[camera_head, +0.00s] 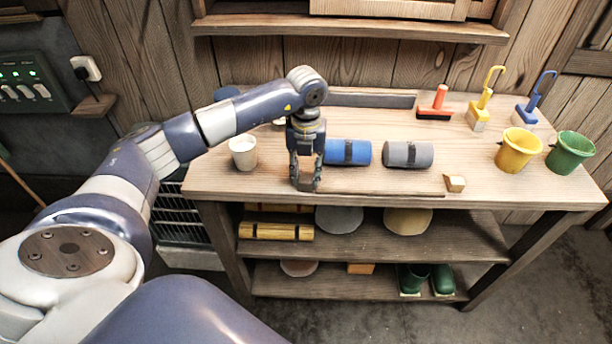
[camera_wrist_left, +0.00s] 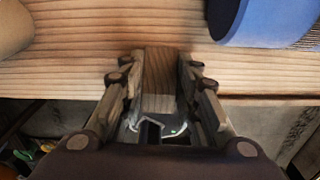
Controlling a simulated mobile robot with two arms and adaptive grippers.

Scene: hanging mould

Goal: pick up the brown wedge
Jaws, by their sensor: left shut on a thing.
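The brown wedge (camera_wrist_left: 160,75) shows in the left wrist view as a brown wood-grained piece between the two fingers. My left gripper (camera_head: 305,184) is shut on it near the front edge of the workbench, left of the blue roll; its fingers (camera_wrist_left: 160,92) flank the piece on both sides in the wrist view. In the head view the fingers mostly hide the wedge (camera_head: 306,174). I cannot tell whether it touches the bench top. My right gripper is not in view.
The workbench (camera_head: 450,150) holds a blue roll (camera_head: 338,152), a grey roll (camera_head: 400,154), a white cup (camera_head: 243,152) and a small wooden block (camera_head: 455,183). Yellow (camera_head: 517,152) and green (camera_head: 570,154) buckets stand at the right. A wall shelf (camera_head: 350,27) overhangs the back.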

